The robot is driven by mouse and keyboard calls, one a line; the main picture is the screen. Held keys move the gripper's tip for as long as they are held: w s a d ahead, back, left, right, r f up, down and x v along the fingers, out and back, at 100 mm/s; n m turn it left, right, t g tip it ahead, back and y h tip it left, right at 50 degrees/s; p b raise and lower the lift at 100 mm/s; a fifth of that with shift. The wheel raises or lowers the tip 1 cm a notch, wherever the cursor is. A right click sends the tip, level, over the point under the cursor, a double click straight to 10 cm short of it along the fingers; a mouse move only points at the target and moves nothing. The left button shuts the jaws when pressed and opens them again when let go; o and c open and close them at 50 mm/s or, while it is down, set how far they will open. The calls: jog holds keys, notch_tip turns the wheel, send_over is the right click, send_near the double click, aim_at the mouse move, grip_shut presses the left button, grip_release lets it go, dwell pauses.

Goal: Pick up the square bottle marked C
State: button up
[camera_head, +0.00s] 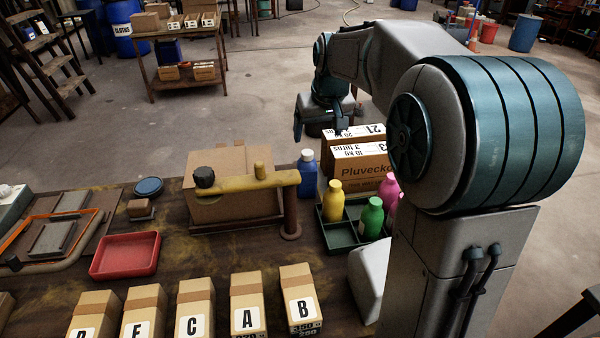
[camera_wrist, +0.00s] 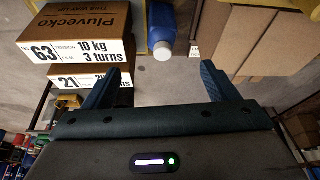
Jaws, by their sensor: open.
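No bottle with a readable C shows in either view. A blue bottle (camera_head: 307,175) with a white cap stands behind the tray in the head view; it also shows in the wrist view (camera_wrist: 161,22), beyond my fingers and between them. Yellow (camera_head: 333,202), green (camera_head: 371,220) and pink (camera_head: 390,190) bottles stand in a dark green divided tray (camera_head: 340,237), with no marks I can read; my arm hides part of it. A carton marked C (camera_head: 195,303) stands at the table's front. My gripper (camera_head: 322,130) is open and empty, beyond the Pluvecko cartons; its fingers show in the wrist view (camera_wrist: 160,80).
Pluvecko cartons (camera_head: 355,172) stand at the table's far right. A yellow pipe (camera_head: 245,182) on a post crosses before a large carton (camera_head: 215,160). A red tray (camera_head: 125,256) and several lettered cartons lie left and front. Open floor is beyond the table.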

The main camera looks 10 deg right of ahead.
aim_at(309, 151)
jog(key=w+f, duration=0.2)
jog(key=w+f+b, duration=0.1)
jog(key=w+f, duration=0.1)
jog(key=f, duration=0.1)
jog(key=w+f, duration=0.2)
jog(key=f, duration=0.1)
jog(key=shift+w, duration=0.2)
jog(key=shift+a+b+x, duration=0.15)
jog(key=shift+b+x, duration=0.15)
jog(key=shift+x, duration=1.2)
jog(key=shift+a+b+x, duration=0.15)
jog(key=shift+b+x, duration=0.1)
jog(key=shift+x, duration=1.3)
jog(key=shift+s+r, duration=0.1)
jog(key=shift+s, duration=0.05)
jog(key=c, duration=1.6)
